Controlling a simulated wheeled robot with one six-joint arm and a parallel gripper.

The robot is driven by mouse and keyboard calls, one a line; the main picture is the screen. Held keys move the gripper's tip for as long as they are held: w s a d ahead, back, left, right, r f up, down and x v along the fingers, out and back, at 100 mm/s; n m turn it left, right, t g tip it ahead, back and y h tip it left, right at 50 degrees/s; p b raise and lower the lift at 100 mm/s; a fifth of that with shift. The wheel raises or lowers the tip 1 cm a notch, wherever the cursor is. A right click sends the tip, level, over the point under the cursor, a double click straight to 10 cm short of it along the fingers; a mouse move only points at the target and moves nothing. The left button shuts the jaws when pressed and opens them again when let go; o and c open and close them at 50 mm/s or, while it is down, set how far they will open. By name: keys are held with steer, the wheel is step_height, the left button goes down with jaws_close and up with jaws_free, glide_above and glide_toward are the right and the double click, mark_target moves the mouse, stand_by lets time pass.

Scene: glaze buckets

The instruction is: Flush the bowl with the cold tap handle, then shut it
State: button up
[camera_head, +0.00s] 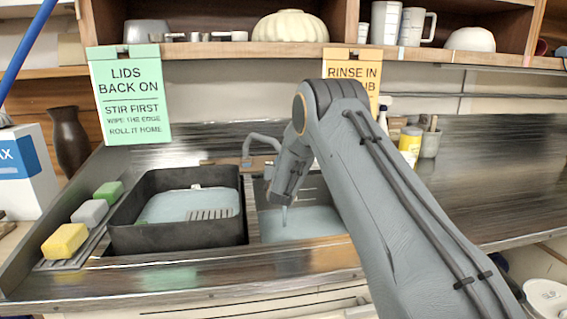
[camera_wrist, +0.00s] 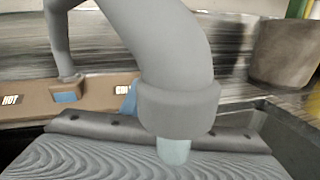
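The sink's right bowl (camera_head: 305,222) holds pale blue water, seen rippled in the wrist view (camera_wrist: 110,165). The grey tap (camera_head: 262,140) stands behind it, partly hidden by my arm. Its spout (camera_wrist: 178,105) fills the middle of the wrist view, with a short pale teal column below its mouth; I cannot tell if this is running water. Behind the spout, a blue piece (camera_wrist: 130,103), probably the cold handle, shows beside a partly hidden label. My gripper (camera_head: 284,205) is low over the right bowl. Its fingers are not clear, and I cannot see it touching the handle.
A black tub (camera_head: 178,237) with water and a slatted piece sits left. Yellow, grey and green sponges (camera_head: 65,241) lie beside it. A HOT label (camera_wrist: 12,100) is on the wooden strip. The metal counter at right is mostly clear.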

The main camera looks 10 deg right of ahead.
steer(key=b+v, duration=0.1)
steer(key=v, duration=0.6)
steer(key=shift+s, duration=0.3)
